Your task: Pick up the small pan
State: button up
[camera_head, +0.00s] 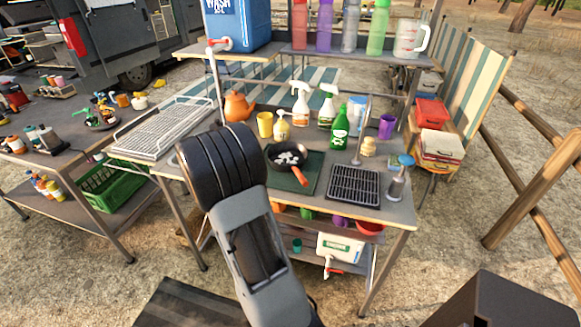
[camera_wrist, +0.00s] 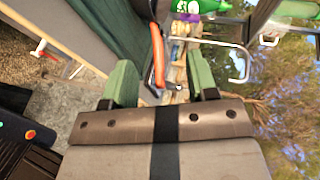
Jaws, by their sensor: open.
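The small pan (camera_head: 272,155) is dark with an orange handle (camera_head: 300,176) and holds white pieces. It sits on a dark green mat (camera_head: 306,184) on the table, right of my arm in the head view. In the wrist view, the orange handle (camera_wrist: 158,62) shows beyond and between the fingers of my gripper (camera_wrist: 163,80). The green fingers stand wide apart and hold nothing. My gripper cannot be made out in the head view. Most of the pan's bowl is not clear in the wrist view.
A white wire rack (camera_head: 165,127) lies at left.

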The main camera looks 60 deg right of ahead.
aim_at(297, 170)
jog(key=s+d+f+m+g, duration=0.1)
jog(key=s+d, duration=0.1)
jog(key=s+d+f+m+g, duration=0.1)
jog(key=s+d, duration=0.1)
jog(key=d, duration=0.1)
jog(key=s+d+f+m+g, duration=0.1)
jog(key=s+d+g, duration=0.1)
jog(key=d, duration=0.1)
jog(key=shift+s+f, duration=0.25)
jog(key=shift+f, duration=0.15)
jog(key=shift+p+x, duration=0.8)
jog(key=shift+x, duration=2.3)
jog(key=shift+f, duration=0.2)
grip_shut()
jog(key=shift+r, duration=0.1)
